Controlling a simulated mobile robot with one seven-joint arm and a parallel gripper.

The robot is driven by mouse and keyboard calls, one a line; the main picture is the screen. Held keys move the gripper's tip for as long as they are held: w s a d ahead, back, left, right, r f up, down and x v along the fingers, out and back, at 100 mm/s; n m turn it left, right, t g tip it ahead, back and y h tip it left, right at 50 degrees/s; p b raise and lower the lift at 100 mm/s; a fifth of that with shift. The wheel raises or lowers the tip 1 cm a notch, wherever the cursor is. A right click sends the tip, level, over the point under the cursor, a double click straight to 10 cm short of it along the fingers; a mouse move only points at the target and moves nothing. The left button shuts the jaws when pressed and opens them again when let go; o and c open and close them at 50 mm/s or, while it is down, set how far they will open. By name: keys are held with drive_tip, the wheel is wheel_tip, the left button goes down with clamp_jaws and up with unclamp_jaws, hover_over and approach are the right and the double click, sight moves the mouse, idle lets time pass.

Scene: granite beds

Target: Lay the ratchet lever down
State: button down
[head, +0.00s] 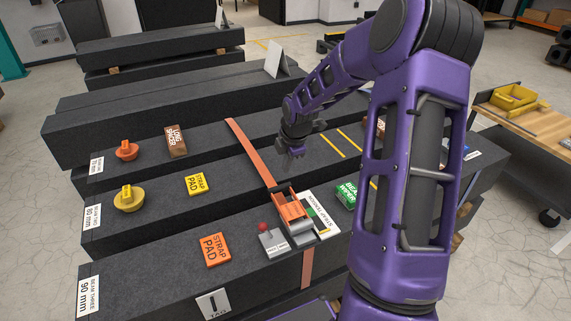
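An orange ratchet lever (291,206) stands tilted up from a grey ratchet body (302,237) on the front granite beam. An orange strap (250,155) runs from the ratchet back across the beams, and its tail (307,268) hangs over the front face. My gripper (297,153) is behind the lever, over the middle beams, apart from it and pointing down. Its fingers are small and dark here, and I cannot tell whether they are open or hold anything.
A grey block with a red knob (263,227) stands left of the ratchet, and a white card (322,213) lies right of it. Orange (214,250) and yellow (197,184) strap pads lie on the beams. A green box (346,194) is near my arm.

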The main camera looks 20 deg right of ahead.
sight(280, 187)
drive_tip(key=b+x, duration=0.1)
drive_tip(key=x, duration=0.9)
drive_tip(key=shift+f, duration=0.15)
drive_tip(key=x, duration=0.2)
drive_tip(key=shift+w+f+b, duration=0.15)
drive_tip(key=shift+f+b, duration=0.1)
drive_tip(key=shift+b, duration=0.15)
drive_tip(key=shift+r, duration=0.15)
